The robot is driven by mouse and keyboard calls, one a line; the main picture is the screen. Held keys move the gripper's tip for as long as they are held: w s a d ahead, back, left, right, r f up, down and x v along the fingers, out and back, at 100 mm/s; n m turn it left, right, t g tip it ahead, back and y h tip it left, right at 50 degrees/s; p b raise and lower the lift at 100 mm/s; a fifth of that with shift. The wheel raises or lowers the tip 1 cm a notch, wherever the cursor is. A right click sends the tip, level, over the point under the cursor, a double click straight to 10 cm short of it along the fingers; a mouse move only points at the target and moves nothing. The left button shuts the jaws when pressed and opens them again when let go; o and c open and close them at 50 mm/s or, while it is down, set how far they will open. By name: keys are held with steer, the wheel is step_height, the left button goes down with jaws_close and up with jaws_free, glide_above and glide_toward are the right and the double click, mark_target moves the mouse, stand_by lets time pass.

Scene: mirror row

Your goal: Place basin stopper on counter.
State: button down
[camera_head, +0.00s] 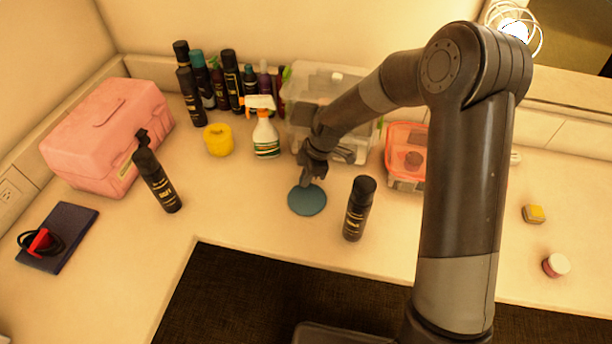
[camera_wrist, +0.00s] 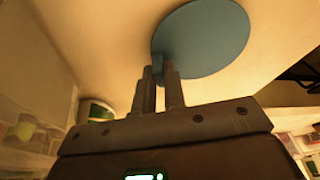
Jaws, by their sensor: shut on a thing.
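The basin stopper (camera_head: 308,200) is a flat blue-grey disc at the counter in the head view, left of a black bottle. It also shows large in the wrist view (camera_wrist: 205,38). The counter (camera_head: 250,205) is pale and lies around and under the disc. I cannot tell whether the disc touches the counter or is just above it.
A black bottle (camera_head: 358,208) stands right of the stopper. A white spray bottle (camera_head: 265,135), a yellow tub (camera_head: 218,140) and a clear bin (camera_head: 300,125) are behind. An orange-rimmed container (camera_head: 405,160) is to the right. A pink case (camera_head: 105,135) stands left.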

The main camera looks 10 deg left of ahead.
steer(key=c, duration=1.5)
jaws_free()
steer(key=v, duration=1.2)
steer(key=shift+r, duration=0.15)
